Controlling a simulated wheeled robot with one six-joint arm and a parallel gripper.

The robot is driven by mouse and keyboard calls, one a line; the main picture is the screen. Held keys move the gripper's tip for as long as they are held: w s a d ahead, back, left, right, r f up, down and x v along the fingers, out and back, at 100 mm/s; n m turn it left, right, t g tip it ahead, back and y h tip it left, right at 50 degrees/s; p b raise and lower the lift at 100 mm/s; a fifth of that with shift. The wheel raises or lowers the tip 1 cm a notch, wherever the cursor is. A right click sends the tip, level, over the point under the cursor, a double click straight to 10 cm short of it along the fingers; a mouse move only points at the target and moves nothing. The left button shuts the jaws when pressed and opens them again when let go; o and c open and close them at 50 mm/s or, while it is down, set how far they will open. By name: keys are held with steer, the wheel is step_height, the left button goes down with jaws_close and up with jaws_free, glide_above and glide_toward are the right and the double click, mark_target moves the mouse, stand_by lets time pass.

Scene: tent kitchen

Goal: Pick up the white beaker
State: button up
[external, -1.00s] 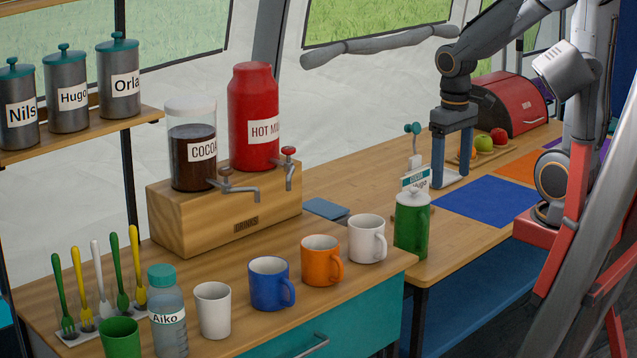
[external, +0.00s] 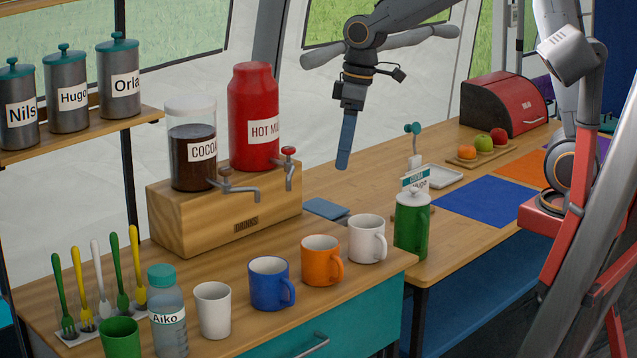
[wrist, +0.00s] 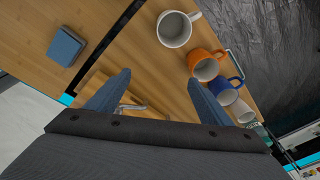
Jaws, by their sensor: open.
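The white beaker (external: 213,311), a handleless cup, stands upright on the wooden counter between the water bottle and the blue mug. In the wrist view a white cup (wrist: 243,112) at the far end of the row appears to be it, partly hidden by the blue mug. A white mug with a handle (external: 366,240) stands at the right end of the row. My gripper (external: 343,166) is in the air behind and above the mugs, well away from the beaker. In the wrist view its two fingers (wrist: 158,78) are apart with nothing held between them.
A blue mug (external: 270,284) and an orange mug (external: 321,262) stand right of the beaker. The bottle labelled Aiko (external: 167,312) and a green cup (external: 121,338) are left of it. The drinks dispenser (external: 228,222) stands behind. A green lidded mug (external: 411,225) stands right.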

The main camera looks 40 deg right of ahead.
steer(key=a+n+y+p, duration=0.1)
steer(key=a+n, duration=0.3)
steer(key=a, duration=1.1)
steer(key=n+y+p, duration=0.2)
steer(key=n+p, duration=0.1)
steer(key=n, duration=0.3)
glide_above(212, 296)
steer(key=s+d, duration=0.2)
step_height(212, 296, down, 3)
steer(key=shift+g, duration=0.4)
steer(key=x, duration=0.4)
steer(key=d+p+x, duration=0.1)
steer(key=x, duration=0.2)
steer(key=p+x, duration=0.1)
steer(key=x, duration=0.3)
steer(key=shift+s+d+f, duration=0.2)
steer(key=shift+s+f, duration=0.05)
steer(key=shift+f, duration=0.4)
steer(key=shift+a+f, duration=0.3)
steer(key=shift+f, duration=0.4)
steer(key=c, duration=1.1)
